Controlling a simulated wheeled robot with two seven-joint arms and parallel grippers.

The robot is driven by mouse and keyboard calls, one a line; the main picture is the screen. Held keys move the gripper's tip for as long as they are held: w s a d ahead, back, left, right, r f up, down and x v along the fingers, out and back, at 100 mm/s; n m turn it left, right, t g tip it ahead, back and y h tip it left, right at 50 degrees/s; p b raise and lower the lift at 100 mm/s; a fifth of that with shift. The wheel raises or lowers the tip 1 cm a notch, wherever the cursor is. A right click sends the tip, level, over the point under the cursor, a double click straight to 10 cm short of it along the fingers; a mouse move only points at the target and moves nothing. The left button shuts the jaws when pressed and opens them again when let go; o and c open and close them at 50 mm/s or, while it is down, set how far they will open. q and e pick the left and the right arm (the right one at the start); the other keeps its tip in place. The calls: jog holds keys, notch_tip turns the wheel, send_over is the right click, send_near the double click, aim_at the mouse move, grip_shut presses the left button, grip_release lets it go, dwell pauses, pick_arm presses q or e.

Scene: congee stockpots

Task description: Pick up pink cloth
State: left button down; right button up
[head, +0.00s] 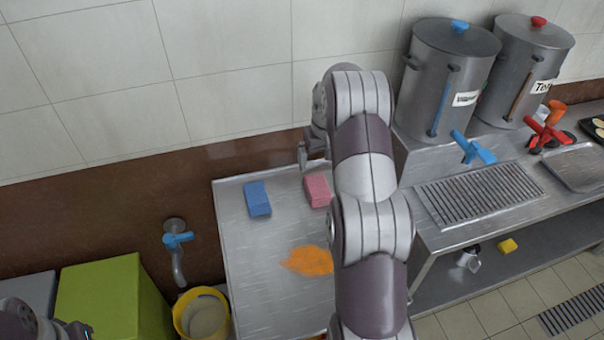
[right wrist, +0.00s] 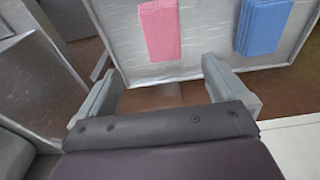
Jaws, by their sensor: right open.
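The pink cloth (head: 317,190) is a folded block lying on the metal table (head: 245,275), near its back edge. It also shows at the top of the right wrist view (right wrist: 160,30). My right gripper (head: 314,161) is just behind the cloth in the head view, partly hidden by my own arm. In the right wrist view its two fingers (right wrist: 161,78) are wide apart with nothing between them, and the cloth lies beyond the fingertips. Part of my left arm shows at the bottom left corner of the head view, but its gripper cannot be made out.
A blue folded cloth (head: 257,199) lies left of the pink one. An orange patch (head: 308,261) is on the table nearer me. Two steel stockpots (head: 447,80) stand on the right counter. A yellow bucket (head: 202,312) and green box (head: 112,300) are at lower left, below a blue-handled tap (head: 177,240).

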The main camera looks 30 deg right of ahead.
jog(key=p, duration=0.1)
send_over(318, 185)
jog(key=s, duration=0.2)
jog(key=f, duration=0.4)
jog(key=shift+w+d+f, duration=0.2)
jog(key=shift+w+f, duration=0.05)
jog(key=f+p, duration=0.1)
jog(key=f, duration=0.1)
jog(key=w+f, duration=0.1)
jog(key=f, duration=0.1)
jog(key=f+p, duration=0.1)
jog(key=f, duration=0.1)
jog(key=shift+w+a+f+p, duration=0.2)
jog(key=shift+w+p, duration=0.1)
jog(key=shift+w, duration=0.1)
jog(key=shift+s+f, duration=0.1)
jog(key=shift+f, duration=0.05)
pick_arm(q)
jog(key=r, duration=0.2)
jog(key=s+r, duration=0.1)
jog(key=r, duration=0.1)
jog(key=shift+s, duration=0.1)
pick_arm(e)
jog(key=c, duration=1.1)
